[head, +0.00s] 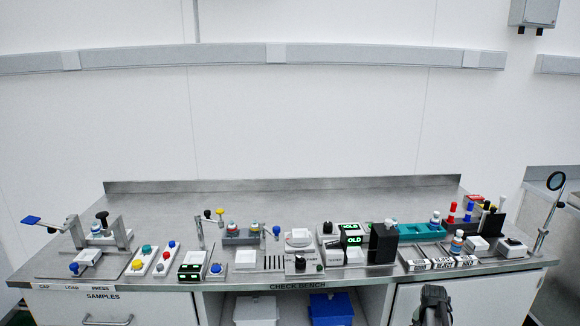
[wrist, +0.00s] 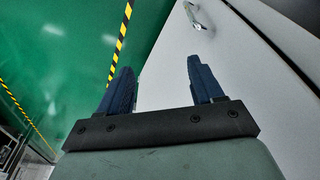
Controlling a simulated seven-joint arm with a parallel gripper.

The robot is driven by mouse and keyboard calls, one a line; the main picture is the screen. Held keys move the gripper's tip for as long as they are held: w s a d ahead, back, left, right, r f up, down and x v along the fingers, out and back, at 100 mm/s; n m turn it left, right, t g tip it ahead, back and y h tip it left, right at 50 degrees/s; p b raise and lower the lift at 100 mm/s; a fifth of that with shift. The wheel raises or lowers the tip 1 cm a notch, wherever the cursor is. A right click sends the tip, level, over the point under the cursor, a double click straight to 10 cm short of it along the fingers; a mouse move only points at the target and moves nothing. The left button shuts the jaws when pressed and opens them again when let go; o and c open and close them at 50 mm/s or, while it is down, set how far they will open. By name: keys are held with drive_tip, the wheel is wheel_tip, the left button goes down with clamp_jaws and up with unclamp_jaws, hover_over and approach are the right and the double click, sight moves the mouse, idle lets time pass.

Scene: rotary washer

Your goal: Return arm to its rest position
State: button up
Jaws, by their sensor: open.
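My gripper (wrist: 158,90) shows in the wrist view with its two dark blue fingers spread apart and nothing between them. Beyond the fingers are a light cabinet door and a green floor. In the head view a dark part of my arm (head: 433,305) shows at the bottom right, low in front of the bench front. It is apart from the items on the bench top. The fingertips cannot be made out in the head view.
A steel bench (head: 330,187) holds several devices, vials and button boxes. A lever press (head: 98,238) stands at the left, a teal rack (head: 420,231) at the right. A magnifier (head: 555,182) rises at the right end. A white bin (head: 256,309) and blue bin (head: 331,309) sit below.

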drive_tip(key=s+a+f+n+g+y, duration=0.1)
drive_tip(key=s+a+f+n+g, duration=0.15)
drive_tip(key=s+a+f, duration=0.6)
drive_tip(key=s+a+f+n+g+y, duration=0.1)
drive_tip(key=s+a+f+n, duration=0.2)
drive_tip(key=s+a+f, duration=0.5)
drive_tip(key=s+a+f+n+g, duration=0.2)
drive_tip(key=s+a+f, duration=0.2)
drive_tip(key=s+a, duration=0.3)
drive_tip(key=s+a+f+n+g, duration=0.2)
drive_tip(key=s+a, duration=0.6)
drive_tip(key=s, duration=0.7)
wheel_tip(320, 180, down, 3)
drive_tip(key=shift+s+r+n, duration=0.1)
drive_tip(key=shift+s+n, duration=0.15)
drive_tip(key=shift+n, duration=0.3)
drive_tip(key=shift+a, duration=0.1)
